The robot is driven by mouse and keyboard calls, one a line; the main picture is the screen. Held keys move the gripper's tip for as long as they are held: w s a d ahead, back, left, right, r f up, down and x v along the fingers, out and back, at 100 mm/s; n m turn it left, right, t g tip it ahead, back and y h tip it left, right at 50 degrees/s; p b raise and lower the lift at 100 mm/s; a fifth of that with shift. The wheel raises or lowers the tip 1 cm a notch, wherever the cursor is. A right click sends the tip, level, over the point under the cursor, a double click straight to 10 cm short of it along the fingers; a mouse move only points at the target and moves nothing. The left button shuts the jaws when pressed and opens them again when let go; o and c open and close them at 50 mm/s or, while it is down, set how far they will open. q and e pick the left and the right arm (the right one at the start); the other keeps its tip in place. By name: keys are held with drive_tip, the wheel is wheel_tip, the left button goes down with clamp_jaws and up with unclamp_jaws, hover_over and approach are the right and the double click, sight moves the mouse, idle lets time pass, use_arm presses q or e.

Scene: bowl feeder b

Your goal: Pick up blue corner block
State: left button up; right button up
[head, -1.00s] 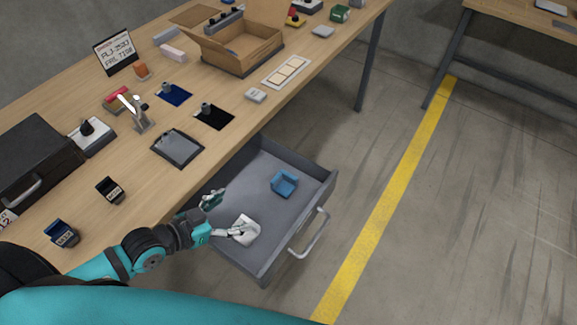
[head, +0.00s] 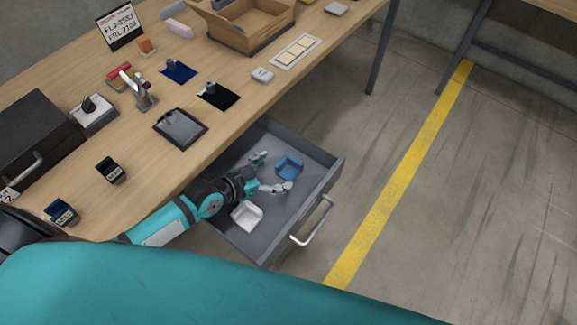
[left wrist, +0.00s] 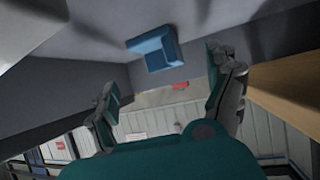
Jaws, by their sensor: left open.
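The blue corner block (head: 289,167) lies in the open grey drawer, toward its back right side. In the left wrist view the blue corner block (left wrist: 153,50) shows at the upper middle, beyond the fingers and apart from them. My left gripper (head: 273,172) is inside the drawer area, just left of the block. It also shows in the left wrist view (left wrist: 165,95), its fingers spread wide with nothing between them. My right gripper is not in view.
The drawer (head: 325,178) has raised walls and a front handle (head: 313,222). The table (head: 165,190) edge runs along the drawer's left. Floor to the right is clear.

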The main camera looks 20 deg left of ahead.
sight(293, 164)
use_arm(q)
drive_tip(key=x, duration=0.5)
drive_tip(key=shift+w+d+f, duration=0.1)
drive_tip(key=shift+w+d, duration=0.05)
drive_tip(key=shift+w, duration=0.1)
drive_tip(key=shift+s, duration=0.1)
clamp_jaws()
